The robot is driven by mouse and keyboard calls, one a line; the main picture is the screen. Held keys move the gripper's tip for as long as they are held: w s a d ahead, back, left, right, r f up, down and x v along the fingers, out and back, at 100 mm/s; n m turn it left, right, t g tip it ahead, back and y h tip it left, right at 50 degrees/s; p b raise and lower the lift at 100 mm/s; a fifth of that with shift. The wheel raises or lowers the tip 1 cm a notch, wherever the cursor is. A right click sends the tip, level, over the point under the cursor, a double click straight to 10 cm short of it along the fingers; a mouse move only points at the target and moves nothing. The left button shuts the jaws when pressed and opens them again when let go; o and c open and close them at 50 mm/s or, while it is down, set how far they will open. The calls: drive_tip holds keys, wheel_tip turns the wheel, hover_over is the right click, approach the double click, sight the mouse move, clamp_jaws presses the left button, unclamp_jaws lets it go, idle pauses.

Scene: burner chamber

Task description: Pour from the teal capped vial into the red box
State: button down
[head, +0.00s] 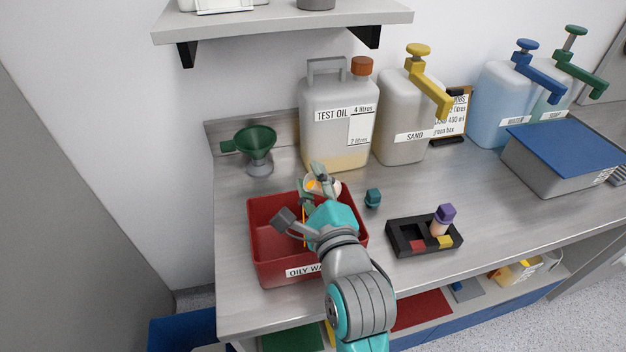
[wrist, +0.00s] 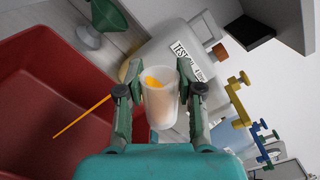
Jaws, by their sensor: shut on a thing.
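My gripper (head: 322,190) is shut on a clear, uncapped vial (head: 316,184), tilted above the red box (head: 262,255) near its back right. In the wrist view the vial (wrist: 160,105) sits between both fingers, with orange liquid (wrist: 155,80) at one end. A thin orange stream (wrist: 82,117) shows over the red box (wrist: 40,90); it also shows in the head view (head: 304,228), falling into the box. Its start is hidden by a finger. A teal cap (head: 373,198) stands on the bench, right of the box. The box's front label reads "OILY WA", partly hidden by my arm.
Behind are a green funnel (head: 257,145), a test oil jug (head: 340,125) and a sand container (head: 400,120). A black rack (head: 405,238) with a purple-capped vial (head: 442,220) stands right. A blue-lidded grey bin (head: 570,160) is farther right. A shelf (head: 280,25) overhangs the back.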

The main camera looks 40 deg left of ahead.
drive_tip(key=shift+f+n, duration=0.1)
drive_tip(key=shift+n, duration=0.2)
drive_tip(key=shift+s+f+n, duration=0.1)
drive_tip(key=shift+f+n, duration=0.1)
drive_tip(key=shift+n, duration=0.4)
drive_tip(key=shift+a+f+n, duration=0.1)
drive_tip(key=shift+f+n, duration=0.1)
drive_tip(key=shift+n, duration=0.4)
drive_tip(key=shift+s+f+n, duration=0.1)
drive_tip(key=shift+f+n, duration=0.15)
drive_tip(key=shift+n, duration=0.35)
